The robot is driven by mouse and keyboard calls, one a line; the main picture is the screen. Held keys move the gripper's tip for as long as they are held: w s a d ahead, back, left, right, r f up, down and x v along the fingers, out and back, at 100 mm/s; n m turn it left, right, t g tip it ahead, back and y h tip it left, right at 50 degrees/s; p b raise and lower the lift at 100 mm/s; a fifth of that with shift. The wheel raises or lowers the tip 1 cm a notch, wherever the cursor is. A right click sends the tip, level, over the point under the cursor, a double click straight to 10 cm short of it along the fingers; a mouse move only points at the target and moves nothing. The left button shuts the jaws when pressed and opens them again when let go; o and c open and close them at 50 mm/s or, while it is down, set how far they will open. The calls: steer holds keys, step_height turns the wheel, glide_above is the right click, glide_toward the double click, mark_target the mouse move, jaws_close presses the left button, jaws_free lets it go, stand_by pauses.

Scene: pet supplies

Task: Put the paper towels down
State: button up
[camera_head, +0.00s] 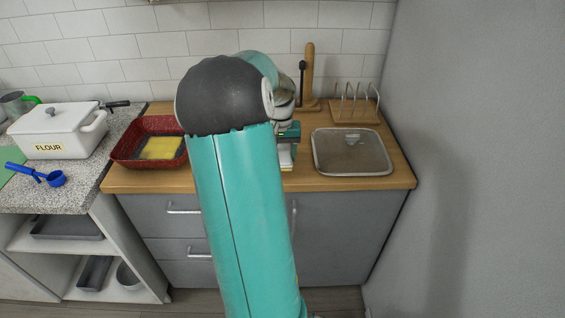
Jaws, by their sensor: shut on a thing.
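My teal arm crosses the middle of the head view, and its dark elbow hides much of the counter behind it. My gripper (288,141) shows only in part, just right of the arm, low over the wooden counter. It is shut on a small pale thing (287,157), which shows as a white patch below the hand. This seems to be the paper towels, but most of it is hidden by my arm. I cannot tell whether it touches the counter.
A red tray (122,152) with a yellow item lies left. A lidded tray (351,152) lies right, before a rack (357,108). A wooden upright stand (309,78) is behind. A white flour box (62,128) and blue scoop (54,178) are far left. The wall bounds the right.

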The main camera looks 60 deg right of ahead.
steer(key=shift+s+d+f, duration=0.15)
steer(key=shift+d+f, duration=0.05)
steer(key=shift+f, duration=0.05)
steer(key=shift+d+f, duration=0.2)
steer(key=shift+f, duration=1.6)
steer(key=shift+f, duration=0.1)
steer(key=o, duration=0.9)
